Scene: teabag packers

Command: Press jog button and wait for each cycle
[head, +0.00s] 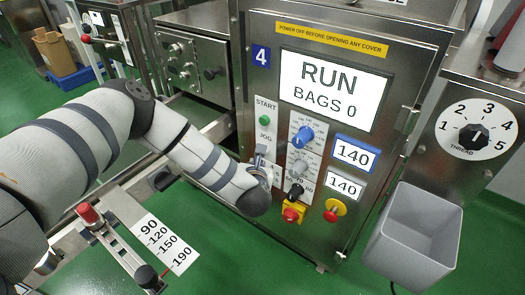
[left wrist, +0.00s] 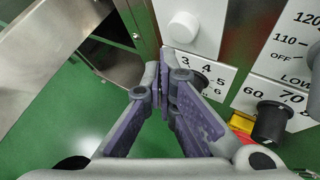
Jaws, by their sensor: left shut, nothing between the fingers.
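The machine's control panel (head: 318,130) stands upright in the middle of the head view. Its screen (head: 329,88) reads "RUN" and "BAGS 0". A green button (head: 264,120) sits under "START", with the "JOG" label below it. In the left wrist view a round white button (left wrist: 183,27) shows on the panel above my fingertips. The fingers are shut and empty, in front of a numbered dial (left wrist: 201,80). I cannot tell whether they touch the panel. My right gripper is not in view.
A blue knob (head: 303,137), a red knob on yellow (head: 293,212) and a red button (head: 333,212) are close by. A thread dial (head: 476,130) and a grey bin (head: 415,240) are at the right. A numbered scale (head: 159,243) lies lower left.

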